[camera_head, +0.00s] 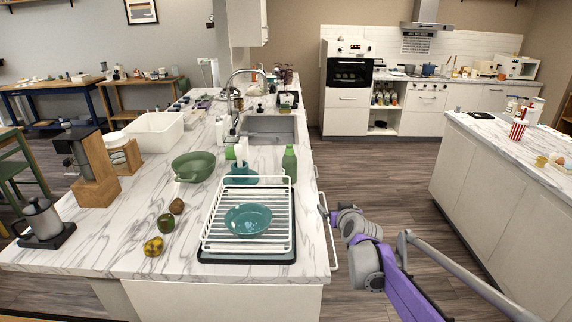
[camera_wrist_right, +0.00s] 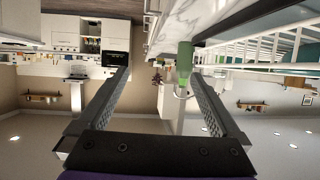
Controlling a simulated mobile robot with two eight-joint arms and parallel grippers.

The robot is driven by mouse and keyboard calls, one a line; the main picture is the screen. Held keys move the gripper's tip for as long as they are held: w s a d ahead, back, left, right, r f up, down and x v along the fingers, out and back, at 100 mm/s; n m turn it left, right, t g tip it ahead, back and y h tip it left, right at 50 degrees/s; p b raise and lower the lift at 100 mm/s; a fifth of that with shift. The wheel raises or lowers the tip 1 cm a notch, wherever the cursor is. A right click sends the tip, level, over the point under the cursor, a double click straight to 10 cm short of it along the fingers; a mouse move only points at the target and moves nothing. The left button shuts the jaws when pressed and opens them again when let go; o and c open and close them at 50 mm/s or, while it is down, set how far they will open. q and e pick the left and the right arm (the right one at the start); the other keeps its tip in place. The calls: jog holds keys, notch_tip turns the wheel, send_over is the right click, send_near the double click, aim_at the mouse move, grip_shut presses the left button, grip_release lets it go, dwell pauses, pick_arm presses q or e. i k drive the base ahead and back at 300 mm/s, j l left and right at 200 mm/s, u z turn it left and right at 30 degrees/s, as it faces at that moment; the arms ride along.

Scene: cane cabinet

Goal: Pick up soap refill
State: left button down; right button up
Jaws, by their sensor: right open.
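A green bottle (camera_head: 289,163), which looks like the soap refill, stands upright on the marble counter behind the dish rack, near the counter's right edge. In the right wrist view, which is upside down, the green bottle (camera_wrist_right: 184,62) shows beyond the fingertips, close to the right-hand finger. My right gripper (camera_head: 324,210) is beside the counter's right edge, nearer to me than the bottle and apart from it. The right wrist view shows its two fingers (camera_wrist_right: 158,76) spread, with nothing held between them. My left gripper is not in view.
A white dish rack (camera_head: 208,232) with a teal plate (camera_head: 248,220) stands in front of the bottle. A teal bowl (camera_head: 240,174) is left of it, and a sink (camera_head: 268,130) lies behind. A white rail runs along the counter's right side. The aisle floor on the right is clear.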

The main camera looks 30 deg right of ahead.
aim_at(288, 159)
jog(key=i, duration=0.85)
